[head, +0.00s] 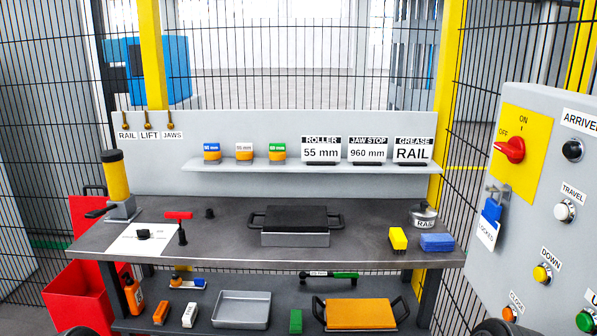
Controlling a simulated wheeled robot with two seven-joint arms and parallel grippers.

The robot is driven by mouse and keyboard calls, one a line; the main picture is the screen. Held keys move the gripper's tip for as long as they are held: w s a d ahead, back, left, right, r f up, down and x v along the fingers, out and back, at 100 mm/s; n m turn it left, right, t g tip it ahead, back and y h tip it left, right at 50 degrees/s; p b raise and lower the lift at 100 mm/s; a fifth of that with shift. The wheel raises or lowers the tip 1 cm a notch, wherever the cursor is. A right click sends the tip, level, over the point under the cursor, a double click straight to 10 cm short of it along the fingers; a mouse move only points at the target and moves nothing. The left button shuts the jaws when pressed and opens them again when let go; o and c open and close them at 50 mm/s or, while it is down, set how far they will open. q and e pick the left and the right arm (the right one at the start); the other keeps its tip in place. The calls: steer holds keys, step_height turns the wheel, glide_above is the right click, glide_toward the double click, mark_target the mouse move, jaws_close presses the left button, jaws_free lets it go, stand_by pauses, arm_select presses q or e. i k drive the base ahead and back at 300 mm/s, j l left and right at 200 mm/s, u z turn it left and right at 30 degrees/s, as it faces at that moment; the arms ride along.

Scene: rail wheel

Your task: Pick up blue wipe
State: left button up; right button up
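The blue wipe (437,242) is a flat, rectangular blue block lying on the dark grey workbench top (350,235), near its right front edge. A yellow brush-like block (398,238) stands just to its left, with a small gap between them. A grey metal pot labelled RAIL (423,215) stands just behind the wipe. Neither of my grippers can be made out in the head view. Nothing touches or covers the wipe from above.
A black-topped block with handles (295,224) sits mid-bench. A lower shelf holds a grey tray (242,309) and an orange pad (360,313). A control panel (550,190) juts in at right.

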mark_target(434, 241)
steer(key=u, duration=3.55)
steer(key=z, duration=0.6)
steer(key=i+z, duration=0.1)
steer(key=z, duration=1.05)
steer(key=i+z, duration=0.1)
steer(key=z, duration=0.5)
steer(key=j+z, duration=0.1)
steer(key=z, duration=1.05)
steer(key=j+z, duration=0.15)
steer(key=z, duration=1)
